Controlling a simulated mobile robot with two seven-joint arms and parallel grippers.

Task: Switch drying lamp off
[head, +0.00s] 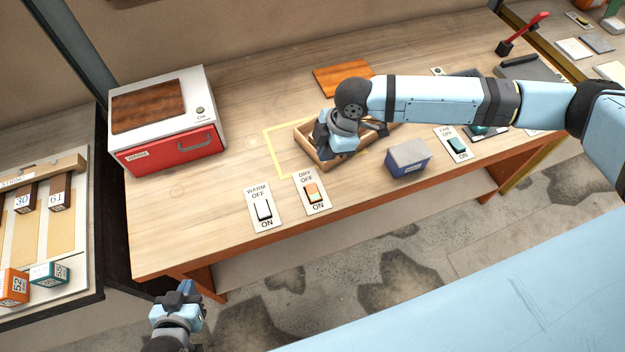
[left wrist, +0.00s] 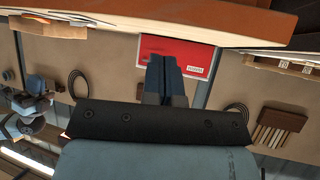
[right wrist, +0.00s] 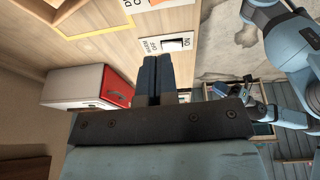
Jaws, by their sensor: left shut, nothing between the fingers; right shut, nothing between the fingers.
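The switch plate labelled DRY (head: 311,192) lies near the table's front edge, with an orange rocker between OFF on the far side and ON on the near side. I cannot tell for sure which end is pressed. Part of its orange rocker shows at the top of the right wrist view (right wrist: 156,3). My right gripper (head: 323,150) is shut and empty, above the table behind the DRY plate and over the wooden tray, apart from the switch. My left gripper (head: 182,290) is shut and empty, low in front of the table. No lamp is clearly identifiable.
A WARM switch (head: 263,208) with a white rocker sits left of DRY. A third switch plate (head: 457,145) has a green rocker. A blue-grey box (head: 408,160) stands right of DRY. The wooden tray (head: 304,148) lies behind. A red-fronted oven (head: 172,149) stands left.

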